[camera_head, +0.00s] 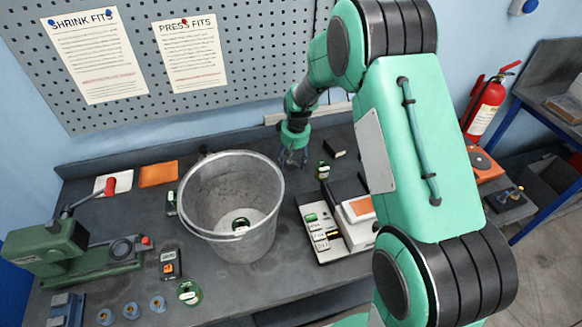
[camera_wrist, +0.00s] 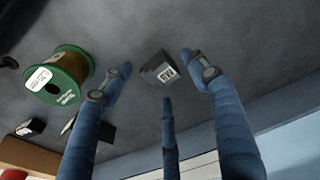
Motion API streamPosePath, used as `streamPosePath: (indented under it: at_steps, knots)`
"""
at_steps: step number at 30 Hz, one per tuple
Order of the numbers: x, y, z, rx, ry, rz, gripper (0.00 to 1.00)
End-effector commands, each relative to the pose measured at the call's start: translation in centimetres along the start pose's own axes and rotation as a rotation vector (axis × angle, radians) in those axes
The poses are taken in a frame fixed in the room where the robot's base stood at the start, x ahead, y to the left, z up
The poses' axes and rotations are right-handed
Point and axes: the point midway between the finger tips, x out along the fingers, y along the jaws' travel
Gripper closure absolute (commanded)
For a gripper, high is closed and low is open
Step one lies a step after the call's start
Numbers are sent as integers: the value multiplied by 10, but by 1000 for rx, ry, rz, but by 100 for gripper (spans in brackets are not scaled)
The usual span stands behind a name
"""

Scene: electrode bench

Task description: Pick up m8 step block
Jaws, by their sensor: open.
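A small dark grey block (camera_wrist: 158,70) with a white label lies on the bench in the wrist view. Its label is too small to read surely, so I cannot confirm that it is the m8 step block. My gripper (camera_wrist: 160,80) is open, its blue fingers spread around the block on several sides without visibly gripping it. In the head view my gripper (camera_head: 293,158) points down over the back of the bench, behind and right of the bucket. I cannot make out the block between the fingers there.
A green spool (camera_wrist: 58,78) lies left of my fingers in the wrist view; a black labelled block (camera_wrist: 31,127) lies lower left. In the head view a metal bucket (camera_head: 207,245), a labelled tray (camera_head: 325,256) and a green press (camera_head: 50,250) crowd the bench. A pegboard wall (camera_head: 250,50) stands behind.

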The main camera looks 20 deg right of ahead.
Motion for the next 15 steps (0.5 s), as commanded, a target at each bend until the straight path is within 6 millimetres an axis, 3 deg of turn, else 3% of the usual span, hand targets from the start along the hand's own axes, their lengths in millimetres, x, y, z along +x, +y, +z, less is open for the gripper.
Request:
streamPosePath:
  at_steps: [6,15]
  knots:
    - [16,0,0,0,0,0,41]
    - [16,0,0,0,0,0,41]
